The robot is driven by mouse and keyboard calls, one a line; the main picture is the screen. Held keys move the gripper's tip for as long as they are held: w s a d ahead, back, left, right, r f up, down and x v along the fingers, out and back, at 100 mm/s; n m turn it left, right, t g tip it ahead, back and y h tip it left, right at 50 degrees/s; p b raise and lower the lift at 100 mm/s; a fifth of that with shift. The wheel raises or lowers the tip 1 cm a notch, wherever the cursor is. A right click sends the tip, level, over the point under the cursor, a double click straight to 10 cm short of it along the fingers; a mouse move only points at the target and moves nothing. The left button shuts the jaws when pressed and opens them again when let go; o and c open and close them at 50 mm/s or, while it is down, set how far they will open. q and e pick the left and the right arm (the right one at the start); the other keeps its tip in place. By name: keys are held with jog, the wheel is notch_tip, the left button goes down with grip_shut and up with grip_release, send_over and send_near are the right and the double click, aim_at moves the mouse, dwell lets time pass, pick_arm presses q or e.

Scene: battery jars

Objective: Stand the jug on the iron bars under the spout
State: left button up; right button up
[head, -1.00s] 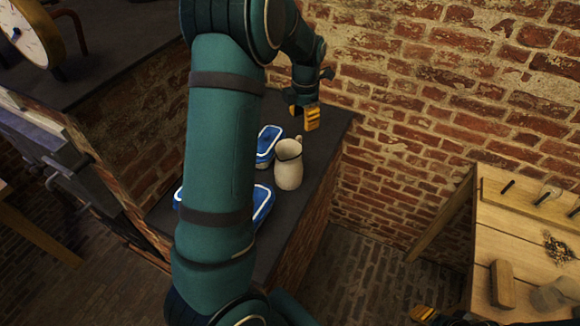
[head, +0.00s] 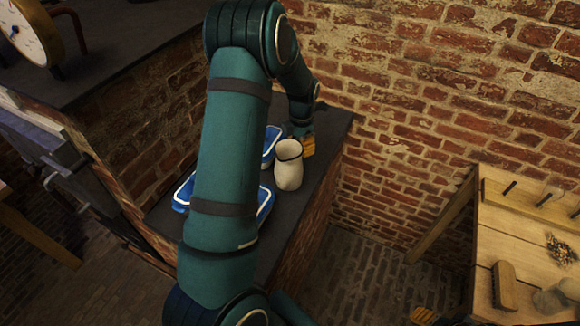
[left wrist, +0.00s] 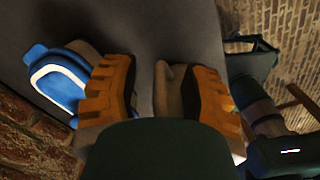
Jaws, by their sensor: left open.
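The cream jug (head: 288,167) with a dark rim stands upright on the dark ledge (head: 318,165). My left gripper (head: 308,147) is open, low beside the jug's far right side, where its handle was visible earlier. In the left wrist view, the open orange fingers (left wrist: 160,85) have a beige piece (left wrist: 168,88), apparently part of the jug, between them, closer to the right finger. Contact cannot be told. Only a bit of my right gripper (head: 424,315) shows at the bottom edge; its jaws cannot be judged. I cannot make out the iron bars or spout.
Blue white-rimmed containers (head: 266,200) lie on the ledge left of the jug, partly behind my left arm; one shows in the left wrist view (left wrist: 58,82). A brick wall (head: 420,110) rises close behind. A wooden bench (head: 520,245) stands at the right, a dial (head: 30,30) at upper left.

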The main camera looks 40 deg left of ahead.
pick_arm(q)
grip_shut()
jog(key=shift+r, duration=0.15)
